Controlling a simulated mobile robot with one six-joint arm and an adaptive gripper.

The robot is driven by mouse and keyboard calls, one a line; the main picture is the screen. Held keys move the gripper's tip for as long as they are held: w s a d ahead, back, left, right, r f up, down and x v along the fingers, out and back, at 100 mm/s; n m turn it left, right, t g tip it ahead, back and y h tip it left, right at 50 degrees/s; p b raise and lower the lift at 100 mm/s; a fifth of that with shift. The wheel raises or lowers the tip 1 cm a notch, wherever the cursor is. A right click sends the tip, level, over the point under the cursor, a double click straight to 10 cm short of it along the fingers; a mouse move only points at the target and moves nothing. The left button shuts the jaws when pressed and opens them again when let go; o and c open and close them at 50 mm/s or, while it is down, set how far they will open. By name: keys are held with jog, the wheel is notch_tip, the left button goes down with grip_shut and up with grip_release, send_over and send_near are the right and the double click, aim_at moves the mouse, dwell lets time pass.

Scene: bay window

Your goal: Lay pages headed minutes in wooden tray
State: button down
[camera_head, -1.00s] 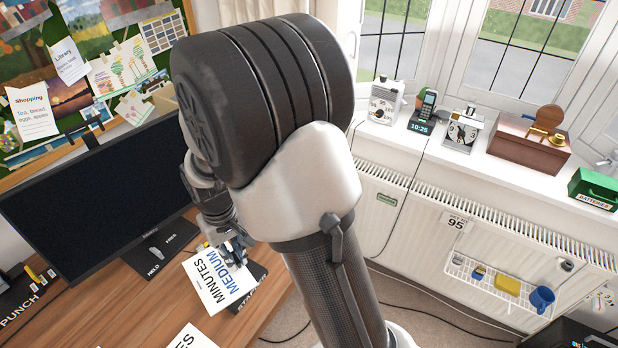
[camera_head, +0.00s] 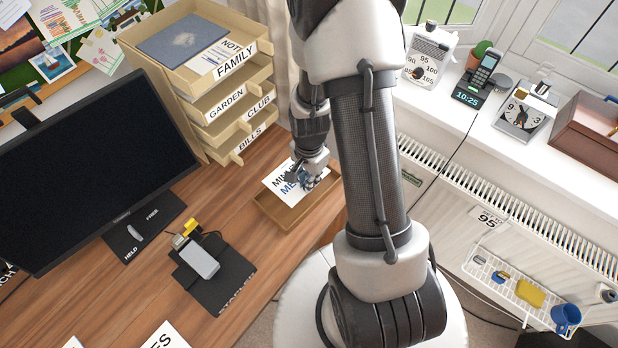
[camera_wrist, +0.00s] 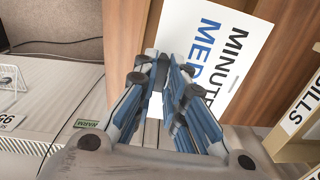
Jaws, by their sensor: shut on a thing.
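The white pages (camera_head: 279,187), headed MINUTES with blue lettering below, are in my gripper (camera_head: 308,180). In the head view they lie over the wooden tray (camera_head: 268,216), a shallow brown tray on the desk beside the letter rack. I cannot tell whether they touch its floor. In the wrist view the pages (camera_wrist: 220,85) reach out from between my blue-padded fingers (camera_wrist: 163,82), which are shut on their edge. My arm and fingers hide part of the pages and of the tray.
A tall letter rack (camera_head: 222,95) with labelled trays stands just behind the wooden tray. A monitor (camera_head: 85,180) stands at left. Another printed sheet (camera_head: 168,338) lies at the near desk edge.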

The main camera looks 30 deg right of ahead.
jog(key=shift+f, duration=0.1)
dwell(0.3)
jog(key=shift+f+b, duration=1.6)
jog(key=shift+f, duration=0.3)
jog(key=shift+f+b, duration=1.55)
jog(key=shift+f, duration=0.45)
dwell(1.9)
jog(key=c, duration=1.6)
grip_release()
jog(key=shift+o, duration=0.2)
jog(key=shift+r+p, duration=2.85)
jog(key=shift+r, duration=0.7)
